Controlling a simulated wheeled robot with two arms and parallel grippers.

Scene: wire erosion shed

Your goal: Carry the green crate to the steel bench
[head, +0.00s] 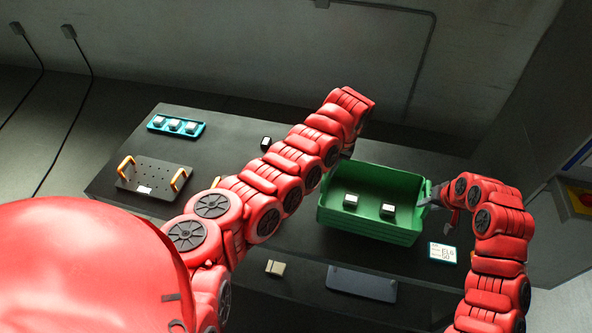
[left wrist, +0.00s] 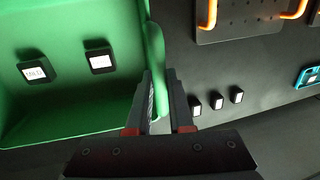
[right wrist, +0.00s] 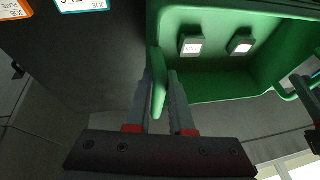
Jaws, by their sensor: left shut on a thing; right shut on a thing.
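The green crate (head: 372,225) is at the right part of a dark table (head: 300,235). Two small dark blocks with white labels, a left one (head: 350,201) and a right one (head: 388,210), lie inside it. The crate looks about level. I cannot tell whether it touches the table. I cannot tell which surface is the steel bench.
On the table's left are a blue tray (head: 200,131) with white-topped blocks and a dark plate (head: 153,187) with orange handles. A small dark block (head: 266,143) stands behind my left arm. A white-and-blue card (head: 442,253) lies right of the crate. A beige block (head: 275,267) is lower down.

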